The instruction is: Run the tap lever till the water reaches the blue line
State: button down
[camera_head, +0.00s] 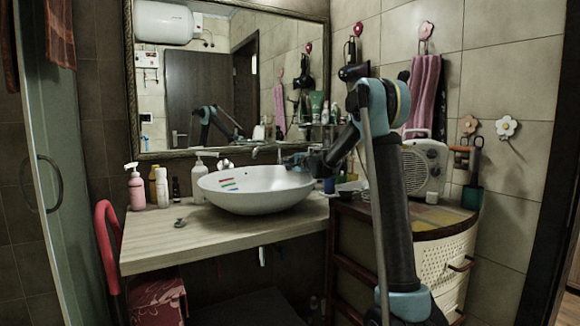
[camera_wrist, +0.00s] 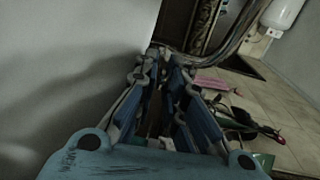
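The white oval basin (camera_head: 262,200) stands on the counter. Red, green and blue (camera_head: 230,188) marks show on its left inner wall; I cannot make out a water surface. The tap (camera_head: 266,151) shows behind the basin's back rim, small and dim; its lever is not clear. My gripper (camera_head: 292,160) is at the basin's back right rim, right of the tap. In the wrist view my gripper's fingers (camera_wrist: 166,60) stand slightly apart with a dark gap between them. I see nothing clearly held there.
A pink pump bottle (camera_head: 136,190) and other bottles stand left of the basin on the wooden counter (camera_head: 165,240). A mirror (camera_head: 185,85) hangs behind. A radio (camera_head: 425,165) on the cabinet stands to the right of my arm. The counter's front left is mostly clear.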

jog(key=shift+w+a+r, duration=0.1)
jog(key=shift+w+r, duration=0.1)
jog(key=shift+r, duration=0.45)
jog(key=shift+w+a+r, duration=0.1)
jog(key=shift+w+r, duration=0.05)
jog(key=shift+r, duration=0.5)
jog(key=c, duration=2)
grip_release()
jog(key=shift+c, duration=0.2)
jog(key=v, duration=1.2)
